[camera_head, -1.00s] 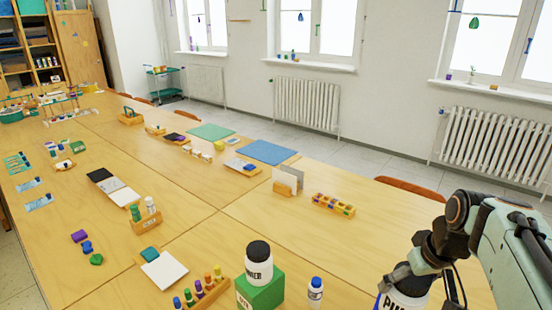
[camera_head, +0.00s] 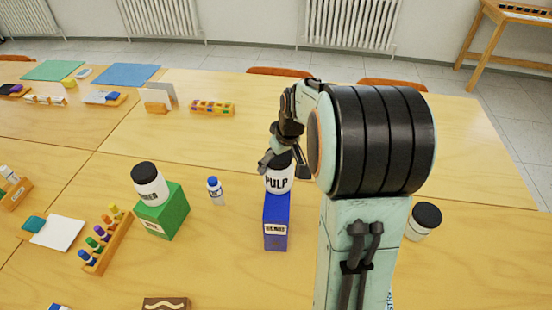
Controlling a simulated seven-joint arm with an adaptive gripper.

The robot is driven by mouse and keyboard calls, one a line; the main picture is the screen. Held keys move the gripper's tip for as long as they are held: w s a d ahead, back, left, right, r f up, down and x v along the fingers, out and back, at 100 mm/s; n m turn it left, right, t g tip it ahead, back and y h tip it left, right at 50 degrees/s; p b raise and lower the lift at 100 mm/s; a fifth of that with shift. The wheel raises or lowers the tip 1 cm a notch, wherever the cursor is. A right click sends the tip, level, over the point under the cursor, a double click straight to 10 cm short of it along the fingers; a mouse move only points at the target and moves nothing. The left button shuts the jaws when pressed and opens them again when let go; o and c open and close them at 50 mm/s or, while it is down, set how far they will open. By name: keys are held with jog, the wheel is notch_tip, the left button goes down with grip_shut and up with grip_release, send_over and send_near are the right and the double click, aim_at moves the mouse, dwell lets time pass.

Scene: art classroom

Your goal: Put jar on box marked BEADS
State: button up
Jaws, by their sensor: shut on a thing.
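A white jar (camera_head: 279,180) with a dark lid and the label PULP is at the top of a blue box (camera_head: 276,222). The box has a small white label that appears to read BEADS. The jar stands upright over the box, its base at the box top; I cannot tell whether its weight rests there. My gripper (camera_head: 279,158) is shut on the jar near its lid, reaching from above and behind. The fingers and arm hide part of the lid.
Left of it, a green box (camera_head: 163,212) carries another black-lidded white jar (camera_head: 149,184). A small blue-capped bottle (camera_head: 215,190) stands between the boxes. Another white jar (camera_head: 424,221) stands right of my arm. A marker rack (camera_head: 106,241) lies at left.

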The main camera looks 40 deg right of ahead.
aim_at(285, 173)
jog(key=shift+f, duration=0.15)
jog(key=o, duration=1.2)
jog(key=shift+o, duration=0.2)
jog(key=v, duration=1.2)
jog(key=s+a+f+g, duration=0.1)
jog(key=s+a+f, duration=0.3)
jog(key=s+a, duration=0.5)
jog(key=s+a+f+n+g, duration=0.1)
jog(key=s+a+f+g, duration=0.1)
jog(key=s+a, duration=0.8)
jog(key=shift+s+a+f+g+y, duration=0.2)
jog(key=shift+a+f+g+y, duration=0.15)
jog(key=shift+f, duration=0.55)
jog(key=shift+d, duration=0.1)
